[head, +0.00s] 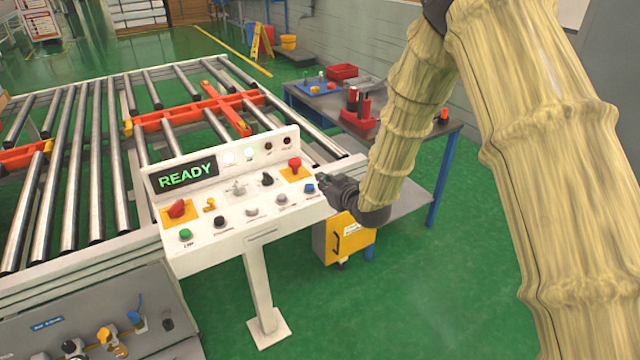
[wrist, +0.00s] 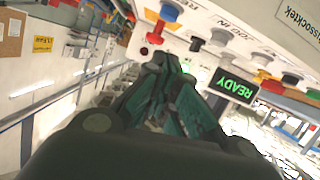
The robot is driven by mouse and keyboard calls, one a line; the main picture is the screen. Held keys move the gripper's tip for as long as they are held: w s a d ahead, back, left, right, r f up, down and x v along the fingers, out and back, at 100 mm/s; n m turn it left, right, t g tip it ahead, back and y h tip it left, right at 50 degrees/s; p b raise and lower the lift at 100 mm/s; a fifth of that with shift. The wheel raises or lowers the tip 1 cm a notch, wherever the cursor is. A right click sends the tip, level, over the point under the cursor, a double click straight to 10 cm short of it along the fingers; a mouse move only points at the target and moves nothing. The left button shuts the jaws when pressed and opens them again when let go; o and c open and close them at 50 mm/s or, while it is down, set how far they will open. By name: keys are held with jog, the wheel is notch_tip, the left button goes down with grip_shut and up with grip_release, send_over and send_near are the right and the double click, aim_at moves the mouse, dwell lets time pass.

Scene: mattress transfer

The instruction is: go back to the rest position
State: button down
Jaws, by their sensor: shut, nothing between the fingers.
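My gripper (head: 336,191) is at the right end of the white control panel (head: 262,232) in the head view, close to the blue button (head: 309,188). I cannot tell whether it touches the panel. In the wrist view my gripper (wrist: 168,82) is shut, with nothing between its fingers, and the panel fills the upper right, tilted. The panel's display (head: 187,174) reads READY in green. It also shows in the wrist view (wrist: 233,86). My arm, in a yellowish cover, comes down from the upper right of the head view.
A roller conveyor (head: 92,150) with orange-red crossbars stands behind and left of the panel. A workbench (head: 426,127) with a red bin (head: 342,72) and red tools is behind my arm. A yellow box (head: 343,238) is below my gripper. Green floor (head: 420,300) is open in front.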

jog(key=shift+s+r, duration=0.1)
jog(key=shift+d, duration=0.1)
jog(key=s+d+f+m+g+h, duration=0.15)
jog(key=s+d+f, duration=0.25)
jog(key=s+f, duration=0.45)
jog(key=s+d+f+m+g+h, duration=0.1)
jog(key=s+d+f+g, duration=0.15)
jog(key=s+f, duration=0.55)
jog(key=s+d+f+m+g+h, duration=0.2)
jog(key=s+d+f, duration=0.2)
jog(key=s+f, duration=0.45)
jog(key=s+d+f+m+g, duration=0.1)
jog(key=s+d+f+g, duration=0.1)
jog(key=s, duration=0.7)
jog(key=s+d+f+m+g+h+b, duration=0.1)
jog(key=s+d+f+g, duration=0.1)
jog(key=s, duration=0.8)
jog(key=s+d+f+m+g+h, duration=0.1)
jog(key=s+d+f, duration=0.3)
jog(key=s, duration=0.5)
notch_tip(320, 180, down, 2)
jog(key=shift+s+f+g+b, duration=0.1)
jog(key=shift+s+g+b, duration=0.2)
jog(key=shift+g, duration=0.6)
